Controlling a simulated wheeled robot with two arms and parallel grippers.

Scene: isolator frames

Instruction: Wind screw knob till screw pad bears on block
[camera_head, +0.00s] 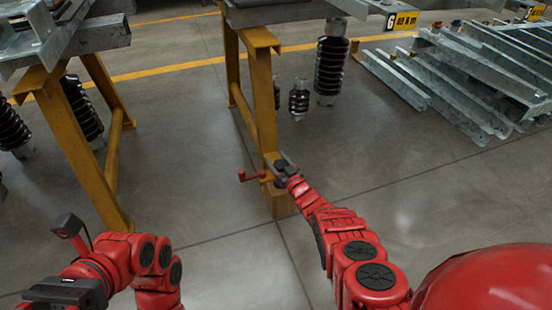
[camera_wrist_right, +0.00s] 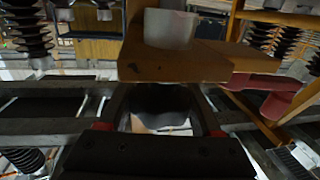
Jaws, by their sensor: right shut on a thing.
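My right gripper (camera_head: 283,168) reaches the foot of the middle yellow trestle leg. In the right wrist view its fingers (camera_wrist_right: 162,108) are closed around a dark rounded knob (camera_wrist_right: 160,98), just under an ochre plate (camera_wrist_right: 172,66). A pale cylinder (camera_wrist_right: 170,28) stands above that plate.
A red crank-like part (camera_head: 250,176) sticks out left of the leg. Another yellow trestle (camera_head: 75,150) stands at the left. Dark ribbed insulators (camera_head: 331,65) stand behind. Galvanised steel beams (camera_head: 470,75) lie at the upper right. The floor between the trestles is clear.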

